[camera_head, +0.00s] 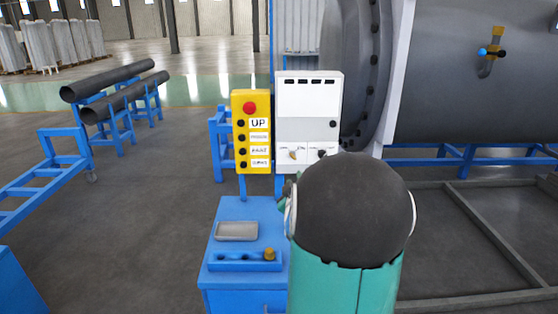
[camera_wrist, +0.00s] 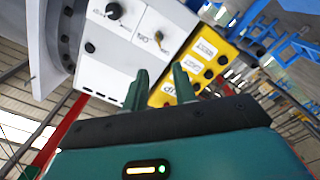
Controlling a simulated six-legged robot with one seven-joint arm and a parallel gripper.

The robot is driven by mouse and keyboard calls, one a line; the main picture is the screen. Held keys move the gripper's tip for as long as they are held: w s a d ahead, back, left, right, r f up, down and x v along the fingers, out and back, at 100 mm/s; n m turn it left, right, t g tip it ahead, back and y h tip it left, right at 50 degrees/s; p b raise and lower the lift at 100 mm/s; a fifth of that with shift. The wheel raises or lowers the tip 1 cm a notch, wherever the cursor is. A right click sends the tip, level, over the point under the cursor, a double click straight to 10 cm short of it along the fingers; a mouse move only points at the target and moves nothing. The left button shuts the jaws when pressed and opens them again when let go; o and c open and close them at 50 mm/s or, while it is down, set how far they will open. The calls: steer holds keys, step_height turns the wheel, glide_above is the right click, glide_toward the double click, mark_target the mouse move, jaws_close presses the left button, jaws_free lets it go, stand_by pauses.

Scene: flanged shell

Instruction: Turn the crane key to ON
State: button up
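The white control box (camera_head: 308,105) stands upright beside the yellow pendant. On its lower left is a small gold key (camera_head: 293,154), with a black knob (camera_head: 321,153) to its right. In the wrist view the box appears upside down, with the key (camera_wrist: 159,36) near an inverted label. The black knob (camera_wrist: 114,11) also shows there. My gripper (camera_wrist: 160,70) has its two green fingers apart with nothing between them. The fingers point toward the box's face near the key and appear apart from it. In the head view my arm hides the gripper.
The yellow pendant (camera_head: 252,131) with a red button (camera_head: 249,108) is left of the box. A blue cabinet (camera_head: 232,212) with a grey tray (camera_head: 237,231) stands below. The large grey flanged shell (camera_head: 475,75) is at right. Open floor lies to the left, before pipes on blue stands.

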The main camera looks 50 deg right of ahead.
steer(key=x, duration=1.4)
steer(key=shift+s, duration=0.2)
steer(key=shift+d, duration=0.1)
jaws_close()
